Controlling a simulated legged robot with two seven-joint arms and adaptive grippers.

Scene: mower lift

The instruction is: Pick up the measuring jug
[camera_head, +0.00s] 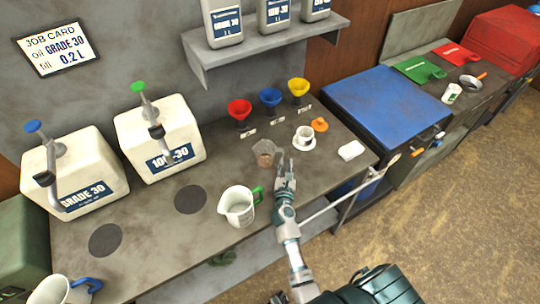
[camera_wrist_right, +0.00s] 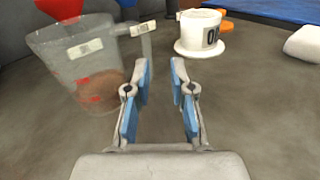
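A clear measuring jug (camera_head: 265,152) with brownish contents stands on the grey bench. In the right wrist view the jug (camera_wrist_right: 80,65) is at the upper left, with red marks and pale labels, its handle (camera_wrist_right: 145,40) toward the gripper. My right gripper (camera_head: 285,165) is just right of the jug; in the wrist view its blue-padded fingers (camera_wrist_right: 162,68) are apart with nothing between them. The handle shows just beyond the left fingertip; I cannot tell whether they touch. A white jug with a green handle (camera_head: 238,206) stands nearer the bench front. My left gripper is not visible.
A white cup on a saucer (camera_head: 304,137) stands right of the clear jug, with an orange object (camera_head: 320,124) behind. Red (camera_head: 239,108), blue (camera_head: 270,97) and yellow (camera_head: 298,87) funnels line the back. A white block (camera_head: 351,150) lies right. A blue-handled jug (camera_head: 62,290) is front left.

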